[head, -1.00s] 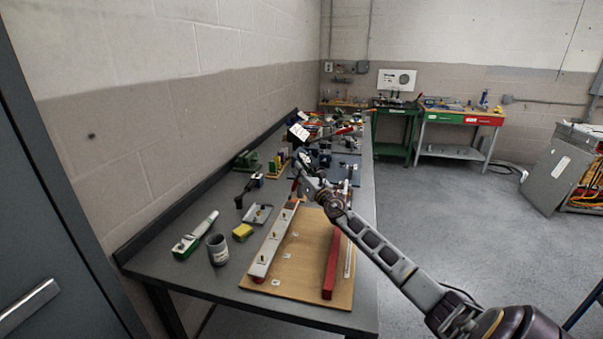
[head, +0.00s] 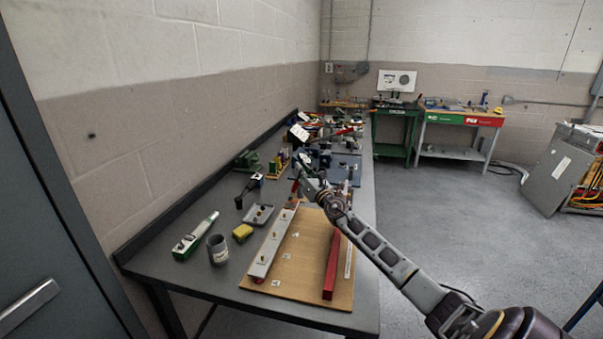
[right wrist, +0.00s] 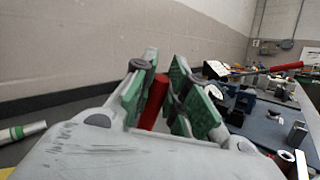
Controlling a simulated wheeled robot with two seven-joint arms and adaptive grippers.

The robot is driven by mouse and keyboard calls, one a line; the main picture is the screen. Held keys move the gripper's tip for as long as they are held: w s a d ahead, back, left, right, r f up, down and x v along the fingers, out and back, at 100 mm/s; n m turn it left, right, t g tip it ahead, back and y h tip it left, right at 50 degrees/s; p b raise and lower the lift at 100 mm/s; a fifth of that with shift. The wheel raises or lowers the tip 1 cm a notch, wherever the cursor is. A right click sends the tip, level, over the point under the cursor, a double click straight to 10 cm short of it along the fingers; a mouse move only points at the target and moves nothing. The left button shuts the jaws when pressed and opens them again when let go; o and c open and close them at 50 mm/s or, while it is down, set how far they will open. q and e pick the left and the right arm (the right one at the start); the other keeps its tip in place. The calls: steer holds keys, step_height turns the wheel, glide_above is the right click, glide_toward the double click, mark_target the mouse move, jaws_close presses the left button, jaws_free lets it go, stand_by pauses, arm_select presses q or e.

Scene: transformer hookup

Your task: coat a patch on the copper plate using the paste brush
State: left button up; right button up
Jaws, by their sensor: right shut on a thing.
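My right gripper (head: 300,172) is above the far end of the wooden board in the head view. In the right wrist view its green-padded fingers (right wrist: 157,98) are closed around a red handle (right wrist: 153,102), which appears to be the paste brush. The handle is tilted, and its bristle end is hidden in the wrist view. In the head view a small red part (head: 295,187) shows just below the fingers, near the far end of a pale bar. I cannot clearly make out the copper plate or any paste patch. My left gripper is not in view.
The wooden board (head: 308,262) carries the pale studded bar (head: 268,250) and a red bar (head: 331,266). Left of it are a grey can (head: 218,250), a yellow sponge (head: 242,232), a small metal tray (head: 258,215) and a green-white tube (head: 196,236). Tools crowd the far bench.

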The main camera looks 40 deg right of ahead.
steer(key=shift+f, duration=0.1)
steer(key=shift+f+b, duration=0.2)
steer(key=shift+b, duration=0.1)
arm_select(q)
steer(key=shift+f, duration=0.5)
arm_select(e)
steer(key=shift+w+d, duration=0.15)
arm_select(q)
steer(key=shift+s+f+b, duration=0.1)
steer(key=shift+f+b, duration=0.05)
steer(key=shift+b, duration=0.2)
arm_select(e)
steer(key=shift+w+d, duration=0.1)
steer(key=shift+d, duration=0.1)
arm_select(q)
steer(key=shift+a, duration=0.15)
arm_select(e)
steer(key=shift+a, duration=0.15)
